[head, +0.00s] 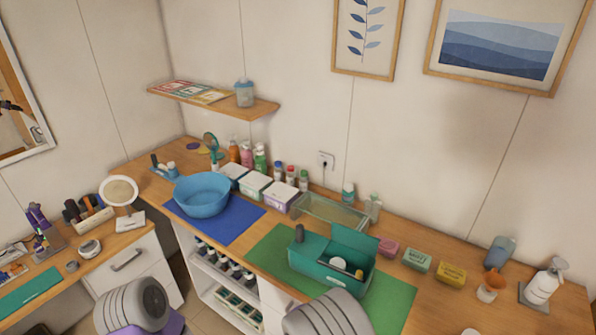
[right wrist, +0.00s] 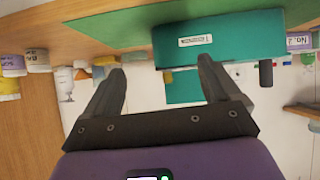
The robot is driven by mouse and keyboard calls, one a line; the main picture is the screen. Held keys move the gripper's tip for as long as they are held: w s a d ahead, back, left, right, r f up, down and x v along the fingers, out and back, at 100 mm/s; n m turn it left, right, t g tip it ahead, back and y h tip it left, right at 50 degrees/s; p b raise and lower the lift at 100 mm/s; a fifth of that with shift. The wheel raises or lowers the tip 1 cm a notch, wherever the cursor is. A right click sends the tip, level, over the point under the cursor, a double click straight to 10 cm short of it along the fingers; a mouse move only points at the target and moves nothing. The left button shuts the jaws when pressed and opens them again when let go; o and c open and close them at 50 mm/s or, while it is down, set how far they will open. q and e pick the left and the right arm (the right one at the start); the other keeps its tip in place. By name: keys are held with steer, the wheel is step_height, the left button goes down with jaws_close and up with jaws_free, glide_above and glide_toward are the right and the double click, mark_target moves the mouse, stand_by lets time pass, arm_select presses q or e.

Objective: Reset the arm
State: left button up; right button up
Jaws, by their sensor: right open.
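My right gripper (right wrist: 161,68) shows in the right wrist view, its two dark fingers spread apart with nothing between them. That view looks upside down toward the counter. The teal box (right wrist: 220,38) with a small white label lies beyond the fingertips, apart from them. In the head view the teal box (head: 307,252) sits open on a green mat (head: 397,300), with a round white item inside. Grey rounded parts of my arms show at the bottom edge of the head view. Neither gripper shows there, and my left gripper is out of sight.
A blue basin (head: 202,197) stands on a blue mat (head: 238,228). Bottles and lidded boxes line the wall behind. A wall shelf (head: 217,106) juts out above.

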steer(key=s+d+f+n+g+y+b, duration=0.1)
steer(key=s+d+f+g+y+b, duration=0.2)
steer(key=f, duration=0.7)
steer(key=s+f+n+g+y+b, duration=0.1)
steer(key=s+f+g+y+b, duration=0.15)
steer(key=s+f, duration=0.6)
arm_select(q)
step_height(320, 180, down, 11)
steer(key=b, duration=0.5)
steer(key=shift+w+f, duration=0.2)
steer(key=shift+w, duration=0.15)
arm_select(e)
steer(key=s+a+f+n+g+y, duration=0.1)
steer(key=s+a+f+g+y, duration=0.2)
steer(key=s+f+y, duration=0.2)
steer(key=s+f, duration=0.3)
steer(key=shift+s+f+n, duration=0.25)
steer(key=shift+f+n, duration=0.05)
steer(key=shift+n, duration=0.1)
